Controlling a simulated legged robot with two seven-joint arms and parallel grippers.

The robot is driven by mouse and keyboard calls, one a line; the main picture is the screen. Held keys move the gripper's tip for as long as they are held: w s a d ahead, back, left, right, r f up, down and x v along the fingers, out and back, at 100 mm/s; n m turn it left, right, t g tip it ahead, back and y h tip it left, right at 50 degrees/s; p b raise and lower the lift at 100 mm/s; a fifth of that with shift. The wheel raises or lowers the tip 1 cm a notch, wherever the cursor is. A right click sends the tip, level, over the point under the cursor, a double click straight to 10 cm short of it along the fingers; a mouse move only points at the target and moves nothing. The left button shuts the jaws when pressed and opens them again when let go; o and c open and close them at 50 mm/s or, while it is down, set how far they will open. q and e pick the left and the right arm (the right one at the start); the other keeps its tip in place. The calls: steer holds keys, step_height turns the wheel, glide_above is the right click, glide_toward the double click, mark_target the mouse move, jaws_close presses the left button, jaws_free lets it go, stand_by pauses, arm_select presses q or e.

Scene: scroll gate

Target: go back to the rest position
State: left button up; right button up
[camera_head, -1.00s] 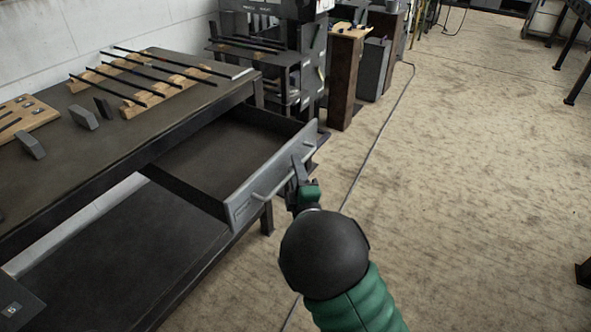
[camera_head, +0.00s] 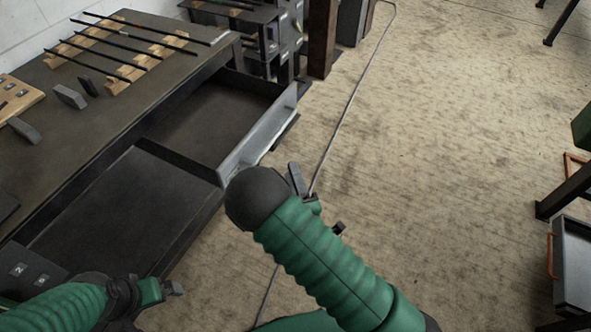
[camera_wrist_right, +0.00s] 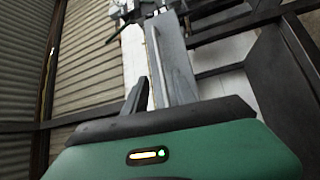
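The table's drawer (camera_head: 205,125) stands pulled out and empty. Its grey front panel (camera_head: 258,132) also shows in the right wrist view (camera_wrist_right: 177,62), with its bar handle (camera_wrist_right: 157,65). My right gripper (camera_head: 297,180) is just in front of the drawer's near end, partly hidden by my own forearm. In the wrist view a dark finger (camera_wrist_right: 137,97) lies beside the handle, apparently not around it; its opening cannot be made out. My left gripper (camera_head: 172,289) is low at the left, by the table's lower shelf, its fingers too small to read.
The table top (camera_head: 150,85) carries black rods (camera_head: 125,47) on wooden racks and several grey blocks (camera_head: 70,97). A dark cabinet (camera_head: 270,30) stands behind. A grey drawer unit (camera_head: 573,262) is at the right edge. The floor (camera_head: 430,130) between is clear, with a cable on it.

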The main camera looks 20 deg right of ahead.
steer(key=shift+s+a+f, duration=0.1)
steer(key=shift+s+f, duration=0.05)
steer(key=shift+s, duration=0.45)
steer(key=shift+s+a+f, duration=0.1)
steer(key=shift+s+f, duration=0.05)
steer(key=shift+s, duration=0.4)
